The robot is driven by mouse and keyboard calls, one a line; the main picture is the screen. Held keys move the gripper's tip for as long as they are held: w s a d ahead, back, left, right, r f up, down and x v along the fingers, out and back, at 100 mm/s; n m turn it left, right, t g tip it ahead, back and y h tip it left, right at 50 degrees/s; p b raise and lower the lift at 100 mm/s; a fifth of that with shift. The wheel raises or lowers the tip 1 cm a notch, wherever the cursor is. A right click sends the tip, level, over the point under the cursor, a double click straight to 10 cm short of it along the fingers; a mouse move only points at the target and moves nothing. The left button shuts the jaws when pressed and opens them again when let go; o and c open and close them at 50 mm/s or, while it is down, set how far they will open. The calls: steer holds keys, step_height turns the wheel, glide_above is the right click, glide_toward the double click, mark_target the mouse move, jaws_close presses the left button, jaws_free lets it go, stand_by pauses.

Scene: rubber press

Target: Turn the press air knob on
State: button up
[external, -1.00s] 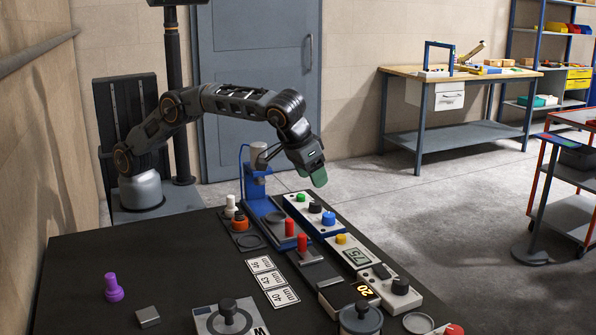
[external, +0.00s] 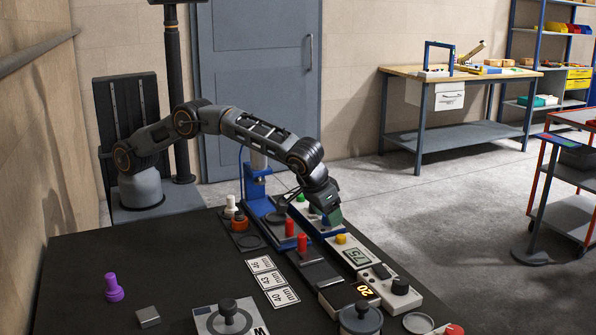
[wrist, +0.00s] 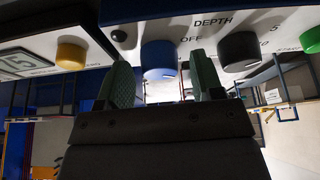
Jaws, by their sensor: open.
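A white control panel (wrist: 200,20) fills the top of the wrist view. A blue knob (wrist: 160,58) on it sits beside the printed word OFF. A black knob (wrist: 240,50) marked DEPTH stands to its right. My gripper (wrist: 160,66) is open, with one green finger on each side of the blue knob; I cannot tell whether they touch it. In the external view my gripper (external: 329,215) is over the panel on the table and hides the blue and black knobs. The green knob (external: 300,198) still shows.
A yellow knob (wrist: 71,53) is left of the blue one in the wrist view. The blue press (external: 257,187) stands beside the panel, with red cylinders (external: 302,242) nearby. A display box reading 75 (external: 357,256) lies in front. The table's left side is mostly clear.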

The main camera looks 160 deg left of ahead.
steer(key=shift+c, duration=0.3)
steer(key=c, duration=0.8)
steer(key=shift+f+m+t+b, duration=0.15)
steer(key=shift+m+t+b, duration=0.15)
steer(key=shift+m+b, duration=0.3)
steer(key=shift+c, duration=0.2)
steer(key=m+t, duration=0.1)
steer(key=m, duration=0.2)
steer(key=shift+m+b, duration=0.3)
steer(key=shift+b, duration=0.05)
steer(key=o, duration=0.9)
steer(key=v, duration=1.4)
steer(key=shift+s+a+b, duration=0.3)
steer(key=shift+b, duration=0.15)
